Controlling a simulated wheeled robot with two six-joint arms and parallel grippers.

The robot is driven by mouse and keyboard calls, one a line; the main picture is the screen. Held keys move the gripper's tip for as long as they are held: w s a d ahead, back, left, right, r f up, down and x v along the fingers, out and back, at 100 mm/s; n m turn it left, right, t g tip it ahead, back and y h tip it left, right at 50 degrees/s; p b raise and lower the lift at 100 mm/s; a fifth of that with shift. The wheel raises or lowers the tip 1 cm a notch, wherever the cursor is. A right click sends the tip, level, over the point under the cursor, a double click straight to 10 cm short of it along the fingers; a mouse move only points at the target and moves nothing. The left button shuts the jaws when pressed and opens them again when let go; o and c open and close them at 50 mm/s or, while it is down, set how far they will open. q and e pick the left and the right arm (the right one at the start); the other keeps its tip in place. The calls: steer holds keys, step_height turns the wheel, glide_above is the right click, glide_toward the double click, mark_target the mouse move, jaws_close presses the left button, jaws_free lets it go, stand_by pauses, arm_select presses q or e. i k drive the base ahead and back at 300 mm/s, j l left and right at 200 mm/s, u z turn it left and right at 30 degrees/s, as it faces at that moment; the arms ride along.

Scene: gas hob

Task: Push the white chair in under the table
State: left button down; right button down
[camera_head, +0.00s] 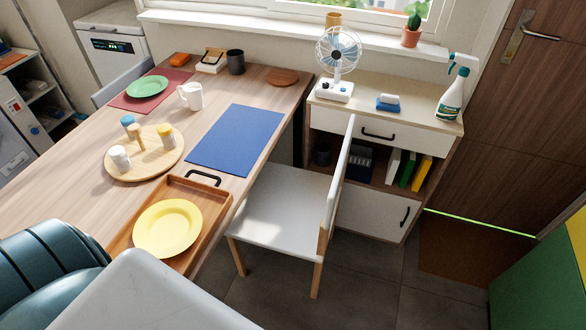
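The white chair (280,208) stands upright at the right long side of the wooden table (70,185). It has a white seat, a white backrest (338,170) and light wooden legs. Its backrest is on the side away from the table, and most of its seat shows outside the tabletop's edge. The tabletop edge borders the seat's left side in the picture; I cannot tell how far the seat reaches below it. Neither of my grippers is in view.
A cabinet (375,217) with a fan (337,62) and a spray bottle (453,95) stands behind the chair's backrest. The table bears a blue mat (236,139), a tray (183,188) with a yellow plate (168,228), and a round board (145,168). Floor (375,285) is clear at the front right.

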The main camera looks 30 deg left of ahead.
mark_target(288, 210)
steer(key=k+u, duration=0.1)
steer(key=u, duration=0.75)
